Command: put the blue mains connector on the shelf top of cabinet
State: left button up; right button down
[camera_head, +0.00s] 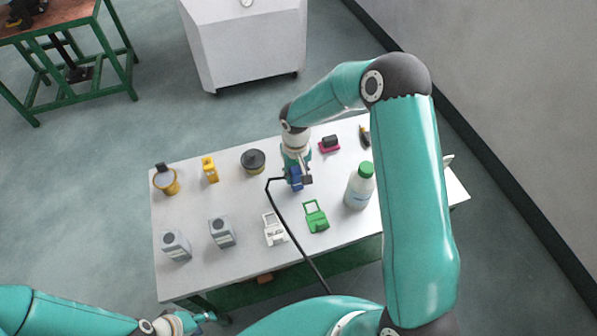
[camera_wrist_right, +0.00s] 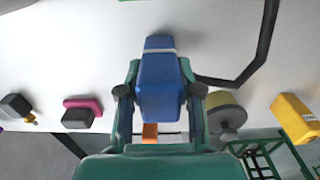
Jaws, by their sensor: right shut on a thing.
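The blue mains connector (camera_head: 295,180) is over the middle of the white table in the head view, with a black cable trailing from it toward my base. My right gripper (camera_head: 297,172) is shut on it. In the right wrist view the connector (camera_wrist_right: 161,85) sits between the two fingers of my right gripper (camera_wrist_right: 160,100). Whether it touches the tabletop I cannot tell. My left gripper (camera_head: 200,318) is at the lower left, off the table's front edge; its fingers are too small to read.
The white table (camera_head: 195,275) holds a white bottle with green cap (camera_head: 359,187), green (camera_head: 315,215) and white (camera_head: 273,229) connectors, grey boxes (camera_head: 222,232), yellow items (camera_head: 210,169) and a dark round piece (camera_head: 253,161). A white cabinet-like block (camera_head: 245,50) stands behind.

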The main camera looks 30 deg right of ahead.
jog(key=shift+f, duration=0.2)
jog(key=shift+f, duration=0.1)
jog(key=c, duration=1.2)
grip_release()
jog(key=o, duration=0.4)
jog(key=shift+o, duration=0.2)
